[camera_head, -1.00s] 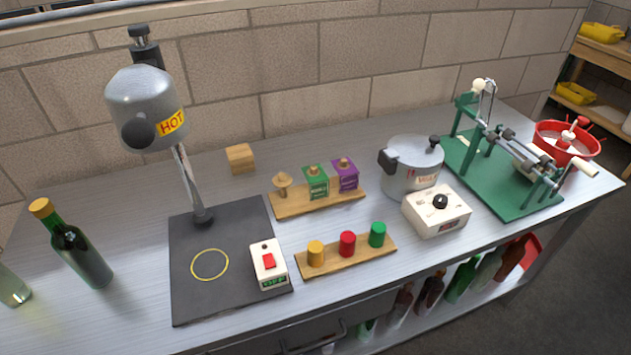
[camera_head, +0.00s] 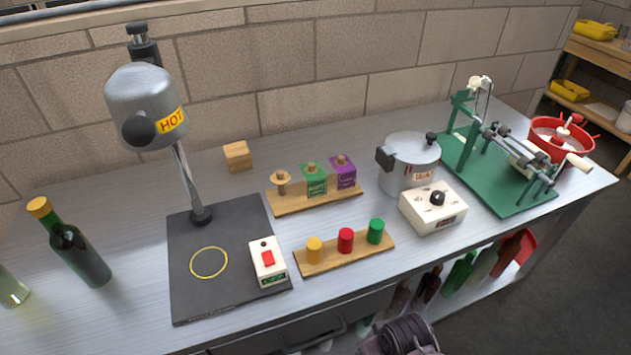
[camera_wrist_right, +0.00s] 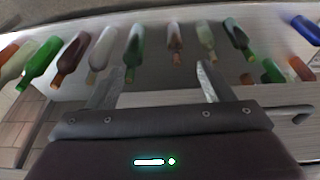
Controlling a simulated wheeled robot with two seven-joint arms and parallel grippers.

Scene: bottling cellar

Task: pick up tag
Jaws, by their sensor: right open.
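I cannot make out a separate tag in either view. Labelled pieces stand on the rear wooden board (camera_head: 290,207): a green block (camera_head: 314,181) and a purple block (camera_head: 343,172), each with a wooden knob, beside a bare wooden peg (camera_head: 281,182). My right gripper (camera_wrist_right: 160,68) is open in the wrist view, with nothing between its fingers. Beyond it are several bottles below the bench, one of them green (camera_wrist_right: 134,50). In the head view, only a dark part of my right arm shows at the bottom edge. My left gripper is in neither view.
The bench holds a green bottle (camera_head: 78,254), a heat lamp (camera_head: 147,105) over a black plate (camera_head: 190,300), a front board (camera_head: 330,262) with coloured pegs, a metal pot (camera_head: 410,165), a white control box (camera_head: 432,212) and a green machine (camera_head: 495,170).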

